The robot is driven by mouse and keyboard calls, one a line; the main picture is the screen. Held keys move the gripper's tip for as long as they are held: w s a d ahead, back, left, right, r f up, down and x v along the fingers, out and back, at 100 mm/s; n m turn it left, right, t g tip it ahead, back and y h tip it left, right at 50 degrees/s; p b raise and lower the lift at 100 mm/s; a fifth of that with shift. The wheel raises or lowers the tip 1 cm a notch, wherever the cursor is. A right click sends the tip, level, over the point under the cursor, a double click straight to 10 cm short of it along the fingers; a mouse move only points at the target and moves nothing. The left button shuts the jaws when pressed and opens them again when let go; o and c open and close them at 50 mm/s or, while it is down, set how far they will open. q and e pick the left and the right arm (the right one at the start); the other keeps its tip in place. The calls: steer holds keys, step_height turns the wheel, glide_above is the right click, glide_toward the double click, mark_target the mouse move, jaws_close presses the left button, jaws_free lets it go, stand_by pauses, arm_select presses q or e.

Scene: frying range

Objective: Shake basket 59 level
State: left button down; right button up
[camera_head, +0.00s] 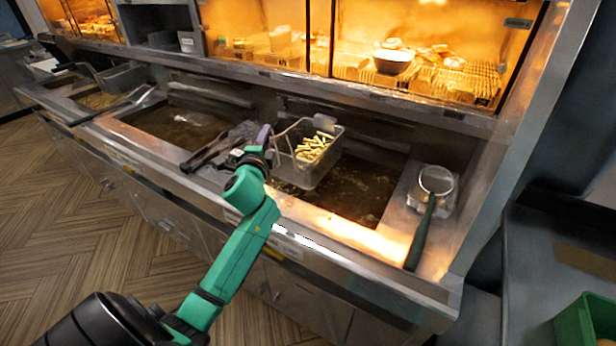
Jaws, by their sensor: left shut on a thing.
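The fry basket (316,163), a wire basket with pale yellow fries (314,147) in it, is over the right-hand oil vat (350,192). It looks roughly level, and its near bottom edge seems close to the oil; I cannot tell if it touches. My left gripper (262,146) is at the basket's left side, shut on the basket's handle, which the gripper mostly hides. No number shows on the basket. My right gripper is not in view.
Another oil vat (178,128) lies to the left, with a dark-handled tool (207,150) near its edge. A strainer (436,181) with a green handle lies on the right counter. Lit glass food warmers (420,65) stand behind. A green crate (588,322) sits bottom right.

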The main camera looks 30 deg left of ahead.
arm_select(q)
steer(key=shift+s, duration=1.2)
steer(key=shift+w, duration=0.25)
steer(key=shift+s, duration=0.1)
steer(key=shift+f, duration=0.1)
steer(key=shift+w, duration=1.55)
steer(key=shift+s+r, duration=0.1)
steer(key=shift+r, duration=0.1)
